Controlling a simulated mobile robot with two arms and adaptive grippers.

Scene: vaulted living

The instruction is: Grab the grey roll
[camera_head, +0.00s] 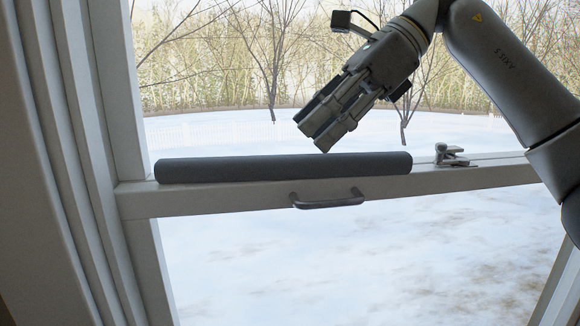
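The grey roll (285,168) is a long, dark grey cylinder. It lies lengthwise along the white horizontal window rail, above the dark handle. My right gripper (313,134) comes in from the upper right and points down and left. Its tips are just above the roll in the picture, a little right of the roll's middle. The fingers look close together with nothing between them. A small gap shows between the tips and the roll, and I cannot tell how far apart they are in depth. My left gripper is not in view.
The window rail (235,205) carries a dark pull handle (327,200) below the roll and a metal latch (452,156) to its right. A white frame post (108,90) stands at the left. Snowy ground and bare trees show through the glass.

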